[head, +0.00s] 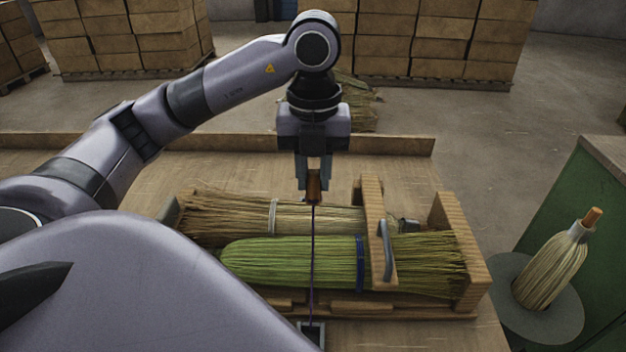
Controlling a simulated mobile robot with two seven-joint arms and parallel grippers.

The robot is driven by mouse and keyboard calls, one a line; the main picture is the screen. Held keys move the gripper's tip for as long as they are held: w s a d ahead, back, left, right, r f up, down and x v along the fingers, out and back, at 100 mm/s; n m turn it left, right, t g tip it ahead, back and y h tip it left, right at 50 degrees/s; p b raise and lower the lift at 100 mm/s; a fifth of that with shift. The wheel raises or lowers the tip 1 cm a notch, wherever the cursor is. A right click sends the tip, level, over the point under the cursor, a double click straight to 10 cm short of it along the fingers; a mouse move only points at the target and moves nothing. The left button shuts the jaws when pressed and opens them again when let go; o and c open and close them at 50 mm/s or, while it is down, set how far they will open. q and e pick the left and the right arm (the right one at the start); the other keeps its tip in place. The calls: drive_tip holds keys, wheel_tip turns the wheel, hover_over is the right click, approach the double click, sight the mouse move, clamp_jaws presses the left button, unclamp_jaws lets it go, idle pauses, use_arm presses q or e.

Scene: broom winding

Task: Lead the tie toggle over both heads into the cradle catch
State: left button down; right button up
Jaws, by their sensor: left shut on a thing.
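My left gripper (313,190) is shut on the tie toggle (314,186), a small orange-brown piece, and holds it upright above the two broom heads. A thin dark purple cord (313,245) hangs from the toggle, passing in front of the heads down to a dark square fitting (313,334) at the front. The green head (290,262) lies in front, with a blue band; the tan head (235,215) lies behind it, with a pale band. Both lie in the wooden cradle (373,205). I cannot clearly make out the cradle catch. My right gripper is not in view.
A grey curved handle (387,250) stands on the cradle's upright board, right of the toggle. A finished broom (553,270) stands on a round grey plate at the right. A low wooden ledge (220,142) edges the table's back. The bench left of the heads is partly hidden by my arm.

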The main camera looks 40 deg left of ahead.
use_arm(q)
drive_tip(key=shift+w+a, duration=7.2)
drive_tip(key=shift+a, duration=0.15)
drive_tip(key=shift+f+b, duration=2.95)
drive_tip(key=shift+f, duration=6.3)
drive_tip(key=shift+s+f+b, duration=0.1)
drive_tip(key=shift+f+b, duration=0.35)
drive_tip(key=shift+f, duration=1)
